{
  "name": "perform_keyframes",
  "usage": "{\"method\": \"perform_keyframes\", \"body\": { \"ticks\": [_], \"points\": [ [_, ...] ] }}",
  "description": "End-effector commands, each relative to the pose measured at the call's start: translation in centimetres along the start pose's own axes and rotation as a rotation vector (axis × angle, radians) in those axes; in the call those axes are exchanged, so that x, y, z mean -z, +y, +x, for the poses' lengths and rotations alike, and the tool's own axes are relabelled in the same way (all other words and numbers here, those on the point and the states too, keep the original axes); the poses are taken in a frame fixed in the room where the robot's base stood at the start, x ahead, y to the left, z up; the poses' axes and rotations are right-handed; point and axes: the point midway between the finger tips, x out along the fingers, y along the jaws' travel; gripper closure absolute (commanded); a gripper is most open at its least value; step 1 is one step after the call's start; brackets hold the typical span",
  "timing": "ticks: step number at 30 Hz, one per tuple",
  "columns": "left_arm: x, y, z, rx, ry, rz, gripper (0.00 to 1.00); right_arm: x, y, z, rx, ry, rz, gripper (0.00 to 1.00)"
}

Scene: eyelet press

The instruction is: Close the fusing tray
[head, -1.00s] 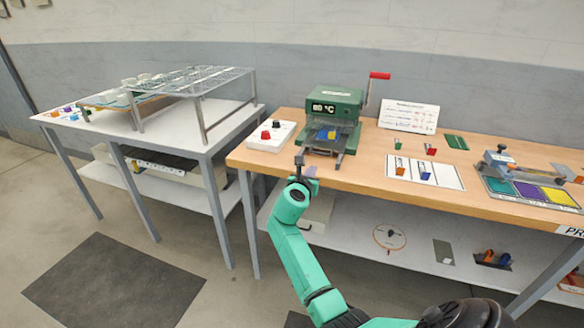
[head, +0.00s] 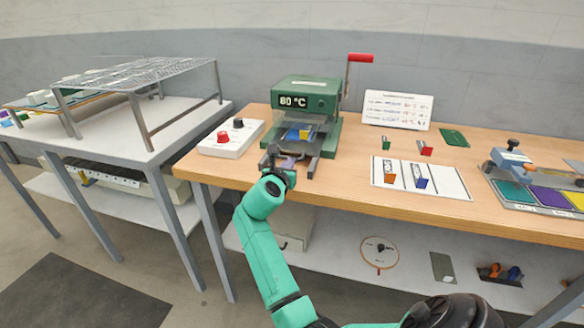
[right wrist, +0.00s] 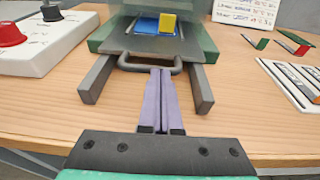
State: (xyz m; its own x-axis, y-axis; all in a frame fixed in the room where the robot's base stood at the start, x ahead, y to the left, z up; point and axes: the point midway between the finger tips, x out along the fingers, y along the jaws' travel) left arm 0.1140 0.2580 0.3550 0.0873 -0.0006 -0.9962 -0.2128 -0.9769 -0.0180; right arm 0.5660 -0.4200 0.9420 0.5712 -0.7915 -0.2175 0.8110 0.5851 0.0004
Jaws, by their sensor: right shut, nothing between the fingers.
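The fusing press (head: 306,92) is a green machine reading 80 °C, with a red-handled crank at its right. Its grey fusing tray (right wrist: 155,44) sticks out of the front between two dark rails and carries a blue piece (right wrist: 147,25) and a yellow piece (right wrist: 168,22). The tray has a grey loop handle (right wrist: 125,63) at its front. My right gripper (right wrist: 160,73) is shut and empty, its purple fingertips right at the handle bar; I cannot tell if they touch. It also shows in the head view (head: 293,160), in front of the tray. My left gripper is out of view.
A white box with red and black knobs (head: 229,139) stands left of the press. To the right lie a white card (head: 443,181) with small coloured pieces and a clamp fixture (head: 520,165). A metal rack (head: 145,85) stands on the left table.

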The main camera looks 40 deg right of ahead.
Motion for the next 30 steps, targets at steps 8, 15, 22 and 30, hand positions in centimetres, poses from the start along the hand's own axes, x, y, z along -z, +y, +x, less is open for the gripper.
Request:
{"method": "perform_keyframes", "body": {
  "ticks": [8,15,22,30],
  "points": [
    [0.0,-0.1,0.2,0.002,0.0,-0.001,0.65,0.0,0.1,-0.1,0.0,0.0,0.0,1.0],
    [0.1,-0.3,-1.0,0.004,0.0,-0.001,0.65,-0.8,0.1,1.2,0.001,-0.003,-0.006,1.0],
    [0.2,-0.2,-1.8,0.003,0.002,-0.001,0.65,-0.8,-0.1,3.5,0.001,0.0,0.0,1.0],
    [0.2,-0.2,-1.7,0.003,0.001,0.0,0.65,-0.8,-0.1,3.5,0.0,-0.001,0.001,1.0]
  ]
}}
